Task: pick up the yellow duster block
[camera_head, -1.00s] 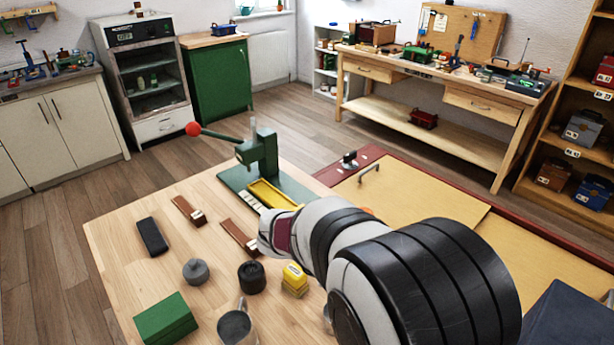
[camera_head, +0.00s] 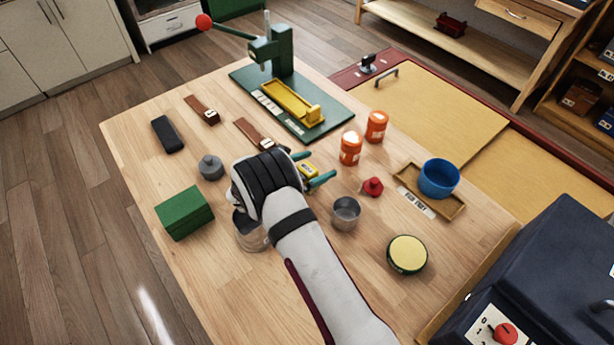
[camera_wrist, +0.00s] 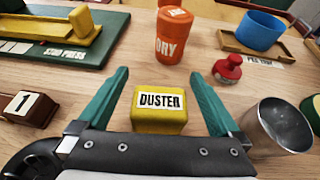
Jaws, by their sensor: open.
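The yellow duster block (camera_wrist: 160,116) sits on the wooden table, its white "DUSTER" label facing up in the wrist view. My gripper (camera_wrist: 160,98) is open, with one teal finger to the left of the block and one to the right. There is a visible gap between each finger and the block. In the head view only part of the yellow block (camera_head: 309,170) shows between the teal fingers of my gripper (camera_head: 325,168); my wrist hides much of the rest.
A metal cup (camera_head: 345,213), a red knob-like piece (camera_head: 372,187) and two orange canisters, one of them here (camera_head: 350,149), stand right of the block. A brown piece (camera_head: 250,133) and the green press (camera_head: 276,52) lie beyond. A green box (camera_head: 183,213) is at left.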

